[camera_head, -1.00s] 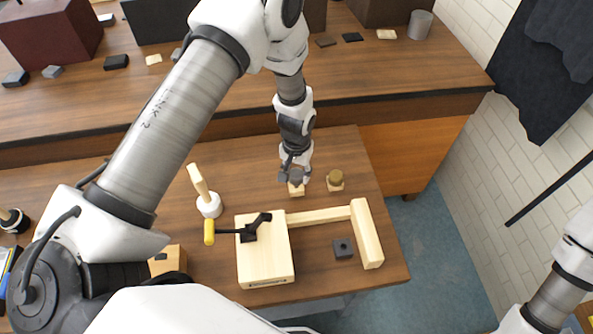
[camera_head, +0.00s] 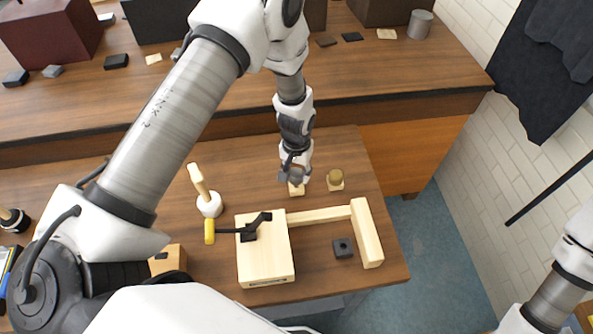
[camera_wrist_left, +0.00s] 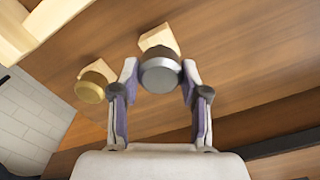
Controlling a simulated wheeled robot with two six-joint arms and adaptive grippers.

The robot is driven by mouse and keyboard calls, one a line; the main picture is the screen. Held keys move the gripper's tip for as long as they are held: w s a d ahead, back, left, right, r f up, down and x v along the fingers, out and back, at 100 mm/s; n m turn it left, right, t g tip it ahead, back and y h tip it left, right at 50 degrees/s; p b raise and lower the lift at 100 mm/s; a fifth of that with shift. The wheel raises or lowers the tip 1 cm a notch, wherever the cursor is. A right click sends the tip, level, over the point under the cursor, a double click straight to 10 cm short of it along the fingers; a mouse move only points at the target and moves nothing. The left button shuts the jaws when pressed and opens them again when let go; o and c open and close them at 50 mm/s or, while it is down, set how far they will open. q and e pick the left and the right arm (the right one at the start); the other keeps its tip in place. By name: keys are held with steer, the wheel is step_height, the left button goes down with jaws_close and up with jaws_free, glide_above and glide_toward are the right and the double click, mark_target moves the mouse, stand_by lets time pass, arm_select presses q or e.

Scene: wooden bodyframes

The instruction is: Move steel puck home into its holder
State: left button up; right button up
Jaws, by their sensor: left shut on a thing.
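The steel puck (camera_wrist_left: 161,74) is a short grey cylinder between the two fingers of my left gripper (camera_wrist_left: 160,82) in the left wrist view. My left gripper (camera_head: 292,177) is shut on it. A small pale wooden holder (camera_wrist_left: 158,37) shows just past the puck, partly covered by it; in the head view this holder (camera_head: 297,189) sits right under the fingers. I cannot tell whether the puck touches the holder. In the head view the fingers hide the puck. My right gripper is out of view; only part of that arm shows at the right edge.
A brass-coloured puck (camera_head: 335,176) stands on a similar wooden block close to the right. A wooden frame with a clamp (camera_head: 265,262) and a dark square block (camera_head: 343,248) are nearer me.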

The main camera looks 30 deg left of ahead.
mark_target(297, 178)
arm_select(q)
steer(key=shift+f+b, duration=1.2)
steer(key=shift+f, duration=0.45)
steer(key=o, duration=1.4)
steer(key=shift+c, duration=0.2)
steer(key=shift+r, duration=0.1)
step_height(297, 178, up, 12)
